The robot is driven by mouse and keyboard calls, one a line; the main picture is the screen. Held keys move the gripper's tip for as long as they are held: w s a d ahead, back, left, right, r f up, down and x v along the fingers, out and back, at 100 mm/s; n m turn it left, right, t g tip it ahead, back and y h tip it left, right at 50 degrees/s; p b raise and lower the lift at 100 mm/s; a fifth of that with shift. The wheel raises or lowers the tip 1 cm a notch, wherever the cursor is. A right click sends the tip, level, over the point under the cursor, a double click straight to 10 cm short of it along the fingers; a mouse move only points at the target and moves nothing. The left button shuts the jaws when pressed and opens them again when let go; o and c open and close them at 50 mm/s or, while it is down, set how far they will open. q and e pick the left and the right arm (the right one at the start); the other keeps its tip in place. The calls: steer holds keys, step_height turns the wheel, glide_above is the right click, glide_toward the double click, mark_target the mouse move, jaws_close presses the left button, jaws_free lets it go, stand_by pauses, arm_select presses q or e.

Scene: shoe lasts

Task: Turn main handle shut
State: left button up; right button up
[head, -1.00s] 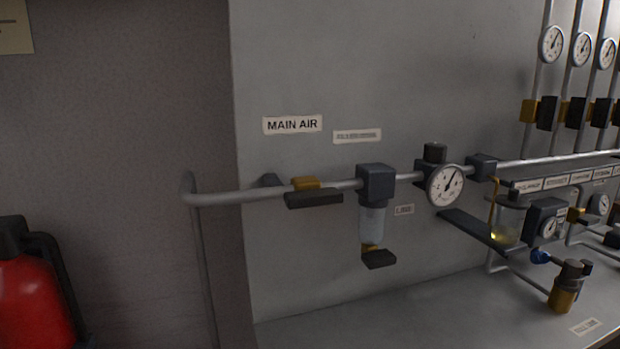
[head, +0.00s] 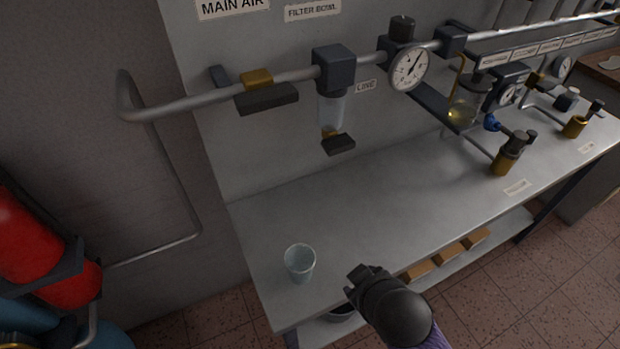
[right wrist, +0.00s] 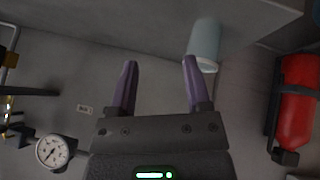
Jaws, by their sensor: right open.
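The main handle (head: 268,98) is a dark lever on a brass valve body (head: 257,77) in the pipe (head: 200,97), below the "MAIN AIR" label (head: 233,6). In the head view the lever lies along the pipe's direction. My right gripper (head: 357,282) is low over the bench's front edge, well below and to the right of the handle, and touches nothing that I can see. In the right wrist view its two purple fingers (right wrist: 158,65) are apart with nothing between them. The main handle does not show in that view. My left gripper is not in view.
A clear cup (head: 300,263) stands on the bench (head: 390,205), left of my right gripper. A filter bowl (head: 331,108) with a dark drain lever (head: 338,144) hangs right of the handle, followed by a gauge (head: 409,68). A red extinguisher (head: 40,245) is at left.

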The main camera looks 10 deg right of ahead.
steer(key=w+a+r+n+t+y, duration=0.1)
steer(key=w+a+r+n+t, duration=0.3)
steer(key=r, duration=0.4)
steer(key=w+a+r+n+t+y, duration=0.1)
steer(key=w+r+n+t, duration=0.3)
steer(key=r, duration=0.4)
steer(key=n+t+y, duration=0.2)
steer(key=n+y, duration=0.1)
steer(key=n, duration=0.4)
glide_toward(270, 104)
steer(key=w, duration=0.2)
steer(key=x, duration=0.8)
steer(key=shift+a+f, duration=0.1)
steer(key=shift+a, duration=0.15)
steer(key=shift+w+a, duration=0.15)
steer(key=shift+w, duration=0.3)
jaws_close()
